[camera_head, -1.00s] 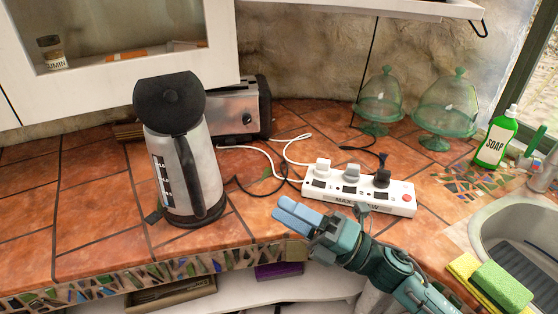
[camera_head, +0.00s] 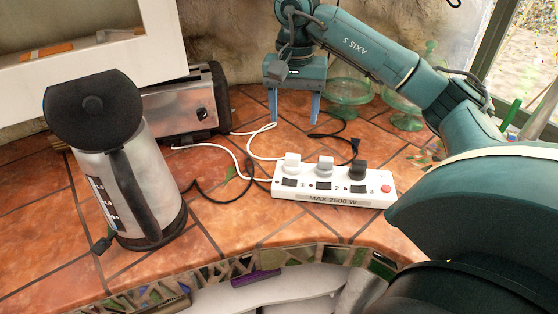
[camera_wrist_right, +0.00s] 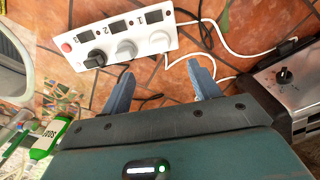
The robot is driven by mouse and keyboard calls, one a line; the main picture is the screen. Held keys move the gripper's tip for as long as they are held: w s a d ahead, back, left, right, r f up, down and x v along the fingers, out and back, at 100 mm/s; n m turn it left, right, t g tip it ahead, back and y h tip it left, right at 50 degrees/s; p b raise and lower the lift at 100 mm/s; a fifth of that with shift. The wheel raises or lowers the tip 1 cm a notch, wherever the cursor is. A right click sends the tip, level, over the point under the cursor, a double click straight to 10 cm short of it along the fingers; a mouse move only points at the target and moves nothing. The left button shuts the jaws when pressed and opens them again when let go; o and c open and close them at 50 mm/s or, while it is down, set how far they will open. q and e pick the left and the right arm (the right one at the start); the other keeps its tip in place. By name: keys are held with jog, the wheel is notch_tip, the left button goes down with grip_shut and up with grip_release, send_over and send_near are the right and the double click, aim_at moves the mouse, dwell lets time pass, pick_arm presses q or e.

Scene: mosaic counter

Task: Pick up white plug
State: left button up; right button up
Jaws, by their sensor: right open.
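The white plug (camera_head: 292,160) sits in the left-hand socket of the white power strip (camera_head: 325,198), beside a grey plug (camera_head: 325,163) and a black plug (camera_head: 358,169). In the right wrist view the white plug (camera_wrist_right: 159,39) is at the strip's right end, ahead of the fingers. My right gripper (camera_head: 294,115) points down above the counter behind the strip. Its blue fingers are spread and empty, apart from the plug; they also show in the right wrist view (camera_wrist_right: 160,72). My left gripper is not in view.
A kettle (camera_head: 140,190) and a toaster (camera_head: 185,105) stand left of the strip. White and black cords lie on the tiles behind it. Green glass domes (camera_head: 348,92) stand at the back right. The soap bottle (camera_wrist_right: 48,138) shows in the wrist view.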

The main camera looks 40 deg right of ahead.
send_over(293, 154)
jog(key=f, duration=0.6)
jog(key=shift+s+a+f, duration=0.25)
jog(key=shift+a+f, duration=0.1)
jog(key=shift+f, duration=0.05)
jog(key=shift+w+d+f+p, duration=0.15)
jog(key=shift+f+p, duration=0.2)
jog(key=shift+f, duration=1.05)
jog(key=shift+w+d+f+p, duration=0.15)
jog(key=shift+f+p, duration=0.15)
jog(key=shift+f, duration=1.05)
jog(key=shift+c, duration=0.2)
jog(key=c, duration=1)
notch_tip(293, 154, up, 10)
jog(key=shift+r+b, duration=0.1)
jog(key=shift+b, duration=0.35)
